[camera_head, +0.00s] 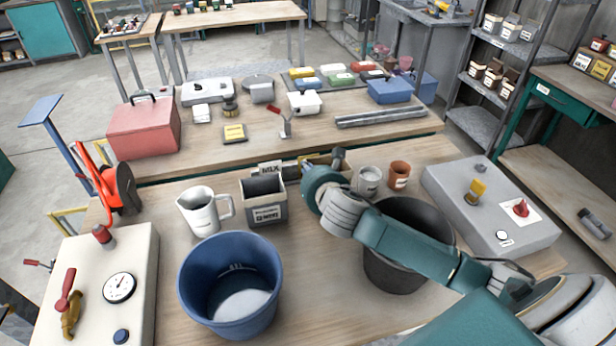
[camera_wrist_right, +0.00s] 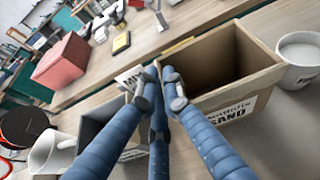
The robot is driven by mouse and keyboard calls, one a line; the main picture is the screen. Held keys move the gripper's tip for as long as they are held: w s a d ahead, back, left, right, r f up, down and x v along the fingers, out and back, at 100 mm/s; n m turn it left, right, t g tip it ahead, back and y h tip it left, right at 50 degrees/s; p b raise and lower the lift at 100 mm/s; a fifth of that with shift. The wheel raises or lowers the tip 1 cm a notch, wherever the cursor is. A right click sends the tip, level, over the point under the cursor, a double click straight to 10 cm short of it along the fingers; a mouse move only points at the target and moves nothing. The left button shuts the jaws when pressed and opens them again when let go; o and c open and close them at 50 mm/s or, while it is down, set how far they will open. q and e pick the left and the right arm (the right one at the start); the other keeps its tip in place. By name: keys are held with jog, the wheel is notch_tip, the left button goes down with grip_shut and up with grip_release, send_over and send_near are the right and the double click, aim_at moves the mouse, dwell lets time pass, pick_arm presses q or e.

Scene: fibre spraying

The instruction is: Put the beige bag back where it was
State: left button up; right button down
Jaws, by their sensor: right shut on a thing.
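The beige bag (camera_wrist_right: 235,62) is an open-topped, box-like bag with a label ending in "SAND", in the wrist view just right of my fingertips. In the head view my right wrist hides most of it. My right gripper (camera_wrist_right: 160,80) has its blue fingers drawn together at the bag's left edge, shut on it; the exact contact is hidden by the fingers. In the head view the right gripper (camera_head: 325,172) is above the back middle of the near table. My left gripper does not show.
On the near table (camera_head: 330,270) stand a grey labelled container (camera_head: 264,214), white jug (camera_head: 203,212), blue bucket (camera_head: 230,280), dark bucket (camera_head: 395,270), white cup (camera_head: 368,182) and brown cup (camera_head: 399,175). A grey control box (camera_head: 455,195) is at the right. A red toolbox (camera_head: 143,130) stands behind.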

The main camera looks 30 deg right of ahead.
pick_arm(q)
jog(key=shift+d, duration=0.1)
pick_arm(e)
notch_tip(320, 180, down, 3)
jog(key=shift+r, duration=0.1)
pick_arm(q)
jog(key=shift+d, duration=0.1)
pick_arm(e)
jog(key=c, duration=1.9)
grip_release()
pick_arm(q)
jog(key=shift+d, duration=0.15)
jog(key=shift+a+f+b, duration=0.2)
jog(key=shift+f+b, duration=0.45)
jog(key=shift+b, duration=0.05)
pick_arm(e)
jog(key=v, duration=1.2)
